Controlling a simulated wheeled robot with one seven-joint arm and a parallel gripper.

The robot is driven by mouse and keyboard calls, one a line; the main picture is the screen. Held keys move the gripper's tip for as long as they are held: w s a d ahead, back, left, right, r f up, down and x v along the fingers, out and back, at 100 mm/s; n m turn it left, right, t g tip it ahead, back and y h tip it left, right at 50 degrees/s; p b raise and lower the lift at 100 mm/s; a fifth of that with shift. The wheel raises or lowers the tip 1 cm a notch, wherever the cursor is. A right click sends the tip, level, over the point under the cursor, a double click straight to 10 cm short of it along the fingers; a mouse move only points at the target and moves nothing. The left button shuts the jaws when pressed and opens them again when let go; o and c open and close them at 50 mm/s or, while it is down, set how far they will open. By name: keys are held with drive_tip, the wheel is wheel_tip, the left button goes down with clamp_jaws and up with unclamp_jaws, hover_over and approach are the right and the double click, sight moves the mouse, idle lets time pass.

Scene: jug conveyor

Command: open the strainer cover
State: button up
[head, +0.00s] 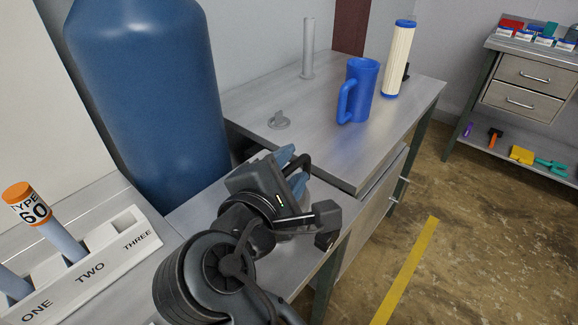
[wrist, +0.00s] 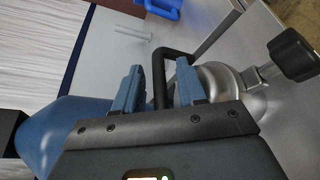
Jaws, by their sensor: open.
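The strainer is a silvery metal body (wrist: 222,82) with a black knob (wrist: 291,54) on its right in the wrist view. A black bar handle (wrist: 172,52), seemingly the cover's, rises between my gripper's blue fingers. My gripper (wrist: 160,70) is open, one finger on each side of the handle, with no clear grip on it. In the head view my gripper (head: 291,168) is over the near metal bench, with the black handle (head: 303,160) at its fingertips. My gripper and arm hide most of the strainer there, so I cannot tell the cover's state.
A large blue tank (head: 150,90) stands close on the left. A labelled white rack (head: 95,270) holds tubes at lower left.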

clamp_jaws()
idle(0.3)
idle(0.3)
